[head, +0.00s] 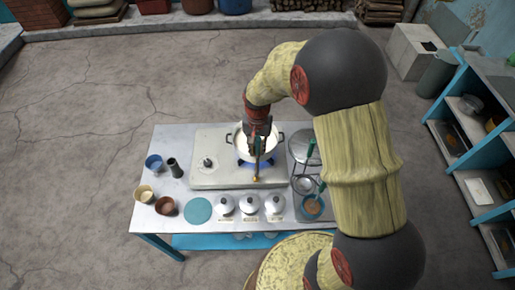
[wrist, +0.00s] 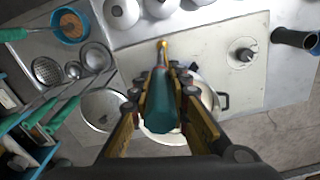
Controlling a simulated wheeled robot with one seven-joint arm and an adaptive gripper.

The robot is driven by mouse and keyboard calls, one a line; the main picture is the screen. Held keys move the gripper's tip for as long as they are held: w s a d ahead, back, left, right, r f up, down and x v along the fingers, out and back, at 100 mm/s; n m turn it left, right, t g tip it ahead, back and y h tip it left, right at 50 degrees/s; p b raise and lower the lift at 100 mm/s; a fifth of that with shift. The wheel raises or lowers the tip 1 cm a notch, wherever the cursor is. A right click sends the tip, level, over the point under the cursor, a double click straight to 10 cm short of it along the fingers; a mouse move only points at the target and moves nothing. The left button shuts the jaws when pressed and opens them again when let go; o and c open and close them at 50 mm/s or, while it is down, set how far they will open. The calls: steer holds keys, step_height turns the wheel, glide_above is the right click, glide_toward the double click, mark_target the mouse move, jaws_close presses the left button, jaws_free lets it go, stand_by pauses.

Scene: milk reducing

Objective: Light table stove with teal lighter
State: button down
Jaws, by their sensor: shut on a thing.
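The table stove (head: 225,180) is a cream plate on the steel table. A pot (head: 239,139) with white contents and two dark handles stands on it, partly hidden by my arm. Blue patches that look like flame (head: 244,163) show under the pot's near edge. My gripper (wrist: 163,78) is shut on the teal lighter (wrist: 162,108). The lighter's brass tip (wrist: 162,46) points away from my wrist, and in the head view it is near the stove's front edge. The pot (wrist: 206,95) is partly behind my fingers in the wrist view.
Several lidded white pots (head: 250,204) line the table's front. Small bowls (head: 165,206) and a dark cylinder (head: 173,167) stand at left.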

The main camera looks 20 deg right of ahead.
mark_target(258, 138)
steer(key=shift+r+p, duration=2.4)
steer(key=shift+r, duration=1.55)
